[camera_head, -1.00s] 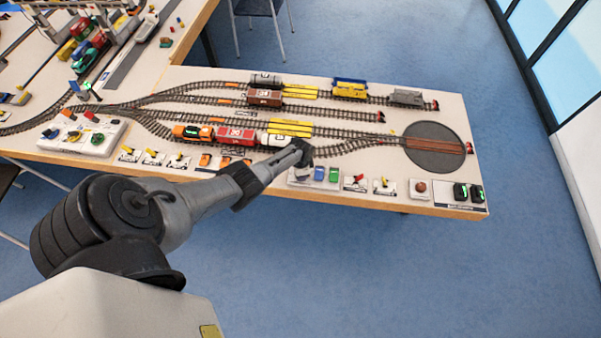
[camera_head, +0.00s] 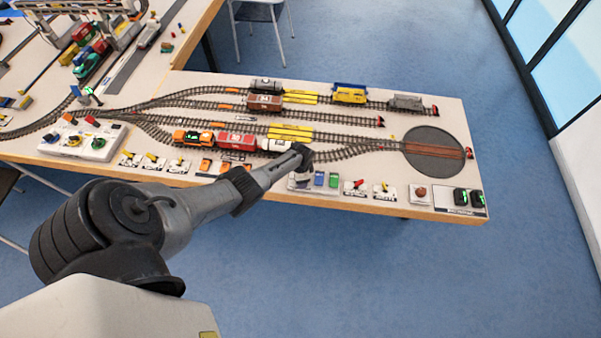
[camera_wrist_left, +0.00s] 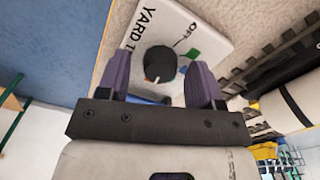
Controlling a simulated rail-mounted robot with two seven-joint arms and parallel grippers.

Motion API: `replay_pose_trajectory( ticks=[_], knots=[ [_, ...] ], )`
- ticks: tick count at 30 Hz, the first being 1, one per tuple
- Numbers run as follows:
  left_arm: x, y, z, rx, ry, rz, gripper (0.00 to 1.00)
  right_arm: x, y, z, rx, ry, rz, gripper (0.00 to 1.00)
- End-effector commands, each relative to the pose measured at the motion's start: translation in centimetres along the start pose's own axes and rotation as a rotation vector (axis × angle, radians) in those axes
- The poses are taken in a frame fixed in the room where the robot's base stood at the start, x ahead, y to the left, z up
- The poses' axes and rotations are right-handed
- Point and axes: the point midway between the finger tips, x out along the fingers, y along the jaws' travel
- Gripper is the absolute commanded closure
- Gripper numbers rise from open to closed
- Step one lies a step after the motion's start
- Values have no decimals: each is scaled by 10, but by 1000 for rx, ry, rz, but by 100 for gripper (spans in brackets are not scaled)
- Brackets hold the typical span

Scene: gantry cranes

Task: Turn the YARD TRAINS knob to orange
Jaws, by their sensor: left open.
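The YARD TRAINS knob (camera_wrist_left: 160,63) is a round black knob with a small white mark, on a white panel (camera_wrist_left: 207,22). The panel shows part of its "YARD T" lettering, the word OFF and a green mark (camera_wrist_left: 193,54). My left gripper (camera_wrist_left: 160,70) has its two purple fingers apart, with the knob between them in the wrist view; I cannot tell whether they touch it. A blue patch shows below the knob, near the gripper's base. No orange mark shows in the wrist view. In the head view my left gripper (camera_head: 303,158) covers the knob.
Blue (camera_head: 319,178) and green (camera_head: 334,179) pieces are just right of the gripper. A white tank wagon (camera_head: 277,145) stands on the track close behind it. Small lever switches (camera_head: 357,187) line the table's front edge. The turntable (camera_head: 434,151) is farther right.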

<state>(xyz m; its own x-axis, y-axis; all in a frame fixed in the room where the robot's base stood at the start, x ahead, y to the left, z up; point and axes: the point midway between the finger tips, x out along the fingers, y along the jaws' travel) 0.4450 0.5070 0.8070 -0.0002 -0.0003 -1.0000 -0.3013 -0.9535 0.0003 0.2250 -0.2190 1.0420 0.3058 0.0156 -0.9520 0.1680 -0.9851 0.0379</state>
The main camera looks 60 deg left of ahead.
Motion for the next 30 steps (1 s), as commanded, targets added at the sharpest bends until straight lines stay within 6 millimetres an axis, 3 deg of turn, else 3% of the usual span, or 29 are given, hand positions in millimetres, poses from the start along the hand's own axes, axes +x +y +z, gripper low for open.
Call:
replay_pose_trajectory(
  ticks=[10, 18, 24, 30],
  knots=[
    [-59, -1, 0, 1, 1, -3, 40, -31, -1, -10, 7, 1, -6, 57],
    [-103, -1, 0, 2, 1, -3, 40, -42, -1, -14, 8, 2, -6, 57],
    [-125, 0, 0, 1, 0, -1, 40, -46, 0, -15, 7, 2, -6, 57],
    [-135, 0, 0, 0, 0, 0, 40, -47, 1, -15, 3, 1, -2, 57]
  ],
)
